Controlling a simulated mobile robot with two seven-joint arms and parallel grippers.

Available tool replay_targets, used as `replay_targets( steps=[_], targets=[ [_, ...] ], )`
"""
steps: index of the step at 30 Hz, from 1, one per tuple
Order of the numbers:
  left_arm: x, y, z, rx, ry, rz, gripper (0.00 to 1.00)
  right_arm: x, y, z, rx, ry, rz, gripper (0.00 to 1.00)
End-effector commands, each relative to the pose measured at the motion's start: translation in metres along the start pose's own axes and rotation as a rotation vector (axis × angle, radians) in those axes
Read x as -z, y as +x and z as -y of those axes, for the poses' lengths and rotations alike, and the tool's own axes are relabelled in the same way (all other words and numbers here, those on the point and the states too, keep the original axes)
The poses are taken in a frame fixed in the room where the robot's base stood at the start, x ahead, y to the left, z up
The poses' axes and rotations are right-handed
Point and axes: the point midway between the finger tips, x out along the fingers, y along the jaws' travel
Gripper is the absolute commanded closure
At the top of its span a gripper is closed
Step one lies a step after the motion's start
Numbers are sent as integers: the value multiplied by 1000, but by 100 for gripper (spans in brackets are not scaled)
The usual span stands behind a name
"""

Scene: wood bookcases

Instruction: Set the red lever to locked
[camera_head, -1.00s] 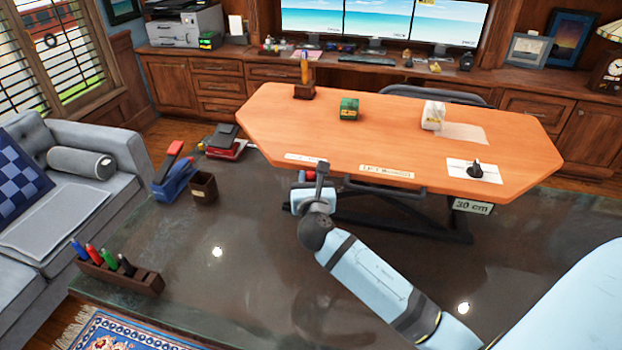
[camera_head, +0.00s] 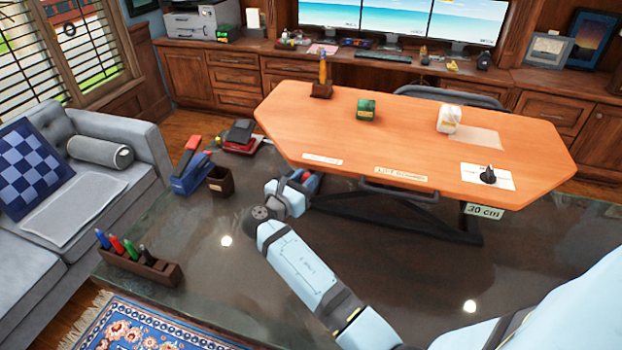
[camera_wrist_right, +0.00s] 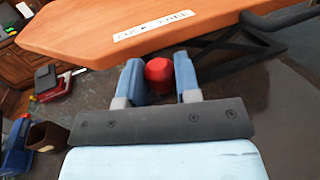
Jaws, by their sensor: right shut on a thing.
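In the right wrist view the red knob (camera_wrist_right: 158,71) sits between the two blue fingers. My right gripper (camera_head: 306,182) is shut on it. The lever's shaft is hidden. A white label (camera_wrist_right: 154,25) on the tabletop edge above reads "LOCK FREE"; this label (camera_head: 322,159) is too small to read in the head view. My left gripper is not in view.
The orange tabletop (camera_head: 400,140) stands on a dark frame with a dark handle (camera_head: 398,190) to the right. A pen cup (camera_head: 221,181) and blue stapler-like object (camera_head: 190,176) lie left of my gripper. The dark glossy surface in front is mostly clear.

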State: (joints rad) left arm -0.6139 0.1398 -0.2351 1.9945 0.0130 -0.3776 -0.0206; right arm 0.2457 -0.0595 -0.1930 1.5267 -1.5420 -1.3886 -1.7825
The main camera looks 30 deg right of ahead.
Motion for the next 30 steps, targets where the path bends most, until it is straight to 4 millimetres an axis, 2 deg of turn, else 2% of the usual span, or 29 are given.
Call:
replay_targets(
  steps=[8, 21, 22, 25, 30],
  targets=[
    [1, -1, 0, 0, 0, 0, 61, 0, -2, -7, 76, 1, 0, 100],
    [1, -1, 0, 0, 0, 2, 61, 0, -2, -8, 87, 1, 0, 100],
    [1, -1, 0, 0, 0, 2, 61, 0, -2, -8, 86, 1, 0, 67],
    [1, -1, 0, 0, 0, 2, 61, 0, -2, -8, 86, 1, 0, 45],
    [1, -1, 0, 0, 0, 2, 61, 0, -2, -7, 87, 0, 0, 45]
  ],
)
